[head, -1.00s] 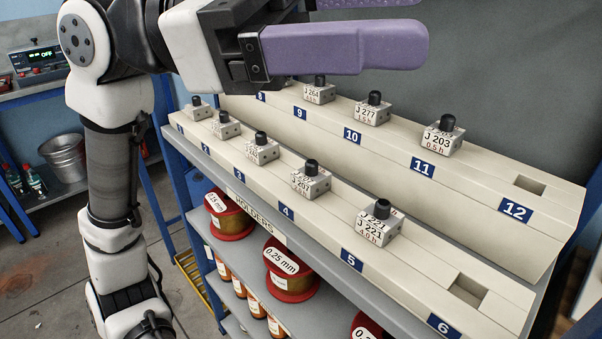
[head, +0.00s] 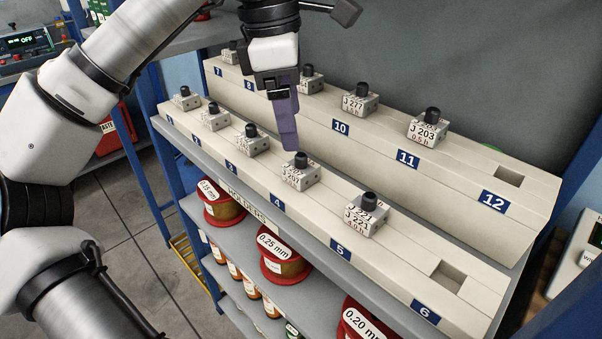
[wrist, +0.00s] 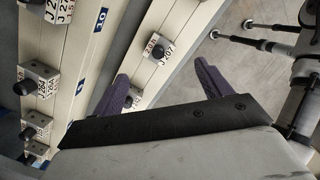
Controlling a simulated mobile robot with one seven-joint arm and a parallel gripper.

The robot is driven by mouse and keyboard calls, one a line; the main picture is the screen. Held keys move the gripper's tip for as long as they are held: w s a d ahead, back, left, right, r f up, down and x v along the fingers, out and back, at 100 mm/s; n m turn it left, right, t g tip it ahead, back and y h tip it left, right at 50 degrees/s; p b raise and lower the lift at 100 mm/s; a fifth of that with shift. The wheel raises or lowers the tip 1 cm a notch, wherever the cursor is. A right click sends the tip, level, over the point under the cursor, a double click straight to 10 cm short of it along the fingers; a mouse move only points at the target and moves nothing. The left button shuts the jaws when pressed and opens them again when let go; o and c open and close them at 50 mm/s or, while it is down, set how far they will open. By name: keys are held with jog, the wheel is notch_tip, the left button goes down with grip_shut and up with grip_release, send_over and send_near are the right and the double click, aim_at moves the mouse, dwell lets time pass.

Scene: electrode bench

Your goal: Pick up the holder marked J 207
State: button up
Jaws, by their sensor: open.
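The holder marked J 207 (wrist: 160,48) is a small pale block with a black knob. In the wrist view it sits on the front rack beyond my fingertips, between the lines of the two fingers. In the head view the matching holder (head: 301,174) sits upright at slot 4; its label is too small there to read surely. My gripper (head: 287,140) points down with purple fingers beside and above that holder, toward slot 3. In the wrist view my gripper (wrist: 165,80) is open with nothing between the fingers. One finger hides the other in the head view.
J 221 (head: 365,215) stands at slot 5 on the front rack (head: 405,265); slot 6 is empty. The back rack (head: 455,185) carries J 277 (head: 360,101) and J 203 (head: 427,129); slot 12 is empty. Other holders stand to the left. Wire spools (head: 285,262) lie below.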

aim_at(300, 154)
jog(key=f, duration=0.2)
jog(key=d+f+p, duration=0.1)
jog(key=f, duration=0.5)
jog(key=shift+w+d+f, duration=0.1)
jog(key=shift+d, duration=0.15)
jog(key=c, duration=1.2)
